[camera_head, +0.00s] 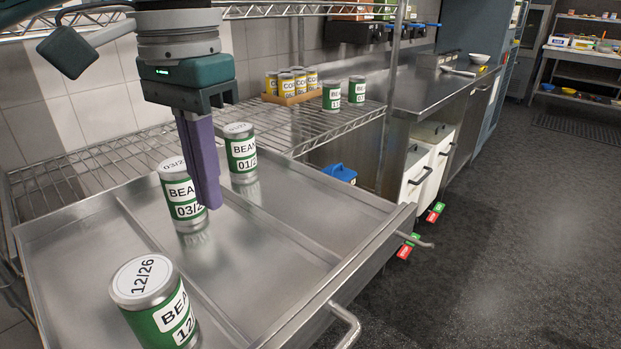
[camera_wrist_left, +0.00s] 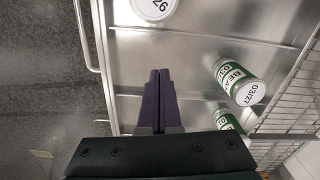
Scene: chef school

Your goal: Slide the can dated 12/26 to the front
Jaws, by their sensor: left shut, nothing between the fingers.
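The can dated 12/26 (camera_head: 155,310) is green and silver. It stands upright in the near left part of the metal tray; its lid (camera_wrist_left: 153,7) shows at the top edge of the left wrist view. A can dated 03/27 (camera_head: 176,192) stands further back and also shows in the left wrist view (camera_wrist_left: 230,75). A third bean can (camera_head: 240,158), dated 01/2-something, stands behind it. My left gripper (camera_head: 211,207) points down with its purple fingers shut and empty. The fingers (camera_wrist_left: 159,72) overlap the 03/27 can in the head view but are apart from it in the wrist view.
The tray has raised rims (camera_head: 330,283) and front handles (camera_head: 347,325). Its right part is clear. Behind it, a wire shelf (camera_head: 140,152) holds a box of yellow cans (camera_head: 291,98) and two green cans (camera_head: 332,97). A post (camera_head: 392,90) stands at its right.

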